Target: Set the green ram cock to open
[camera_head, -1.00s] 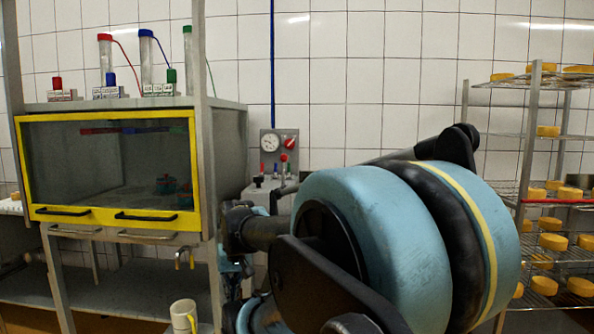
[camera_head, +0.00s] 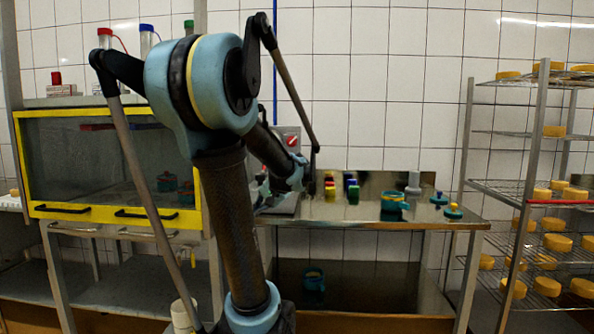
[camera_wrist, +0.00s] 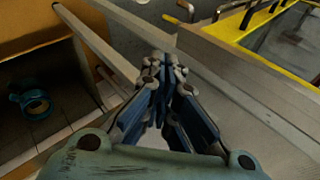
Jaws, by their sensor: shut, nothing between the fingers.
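A green cap (camera_head: 188,25) tops a tube above the yellow-framed cabinet (camera_head: 120,212) in the head view. The green cock below it is hidden behind my arm, so its setting cannot be seen. A red cock (camera_head: 57,79) stands on a labelled block at the left of the cabinet top. My gripper (camera_wrist: 168,68) is shut and empty in the wrist view, with grey bars and edges beneath it. It is apart from the cabinet top, and no cock shows in the wrist view.
A steel table (camera_head: 400,215) with small coloured pieces and teal moulds stands right of my arm. A rack (camera_head: 540,130) of yellow cheeses is at far right. The cabinet's yellow frame edge (camera_wrist: 270,70) is close by in the wrist view. A teal mould (camera_wrist: 32,103) lies lower left.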

